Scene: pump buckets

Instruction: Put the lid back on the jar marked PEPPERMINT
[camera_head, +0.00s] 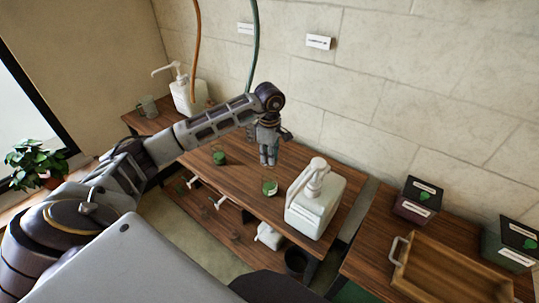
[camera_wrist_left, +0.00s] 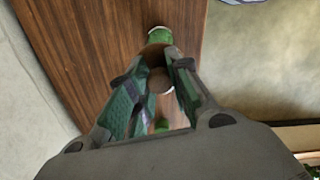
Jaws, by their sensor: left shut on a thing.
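Two small clear jars with green contents stand on the wooden table: one at the left (camera_head: 219,157), one nearer the front (camera_head: 270,187). I cannot read PEPPERMINT on either. My left gripper (camera_head: 268,160) points down above the table, just behind and above the front jar. In the left wrist view, the gripper (camera_wrist_left: 158,75) is shut on a small round brown thing with a pale edge, seemingly the lid (camera_wrist_left: 160,82). Green jars show beyond the fingertips (camera_wrist_left: 160,35) and between the fingers (camera_wrist_left: 162,126). My right gripper is not in view.
A large white pump bottle (camera_head: 315,200) stands right of the front jar. Another pump bottle (camera_head: 188,96) and a grey mug (camera_head: 147,105) are at the back left. A wooden tray (camera_head: 455,268) and dark boxes (camera_head: 417,201) sit on the right table. Hoses (camera_head: 254,40) hang behind.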

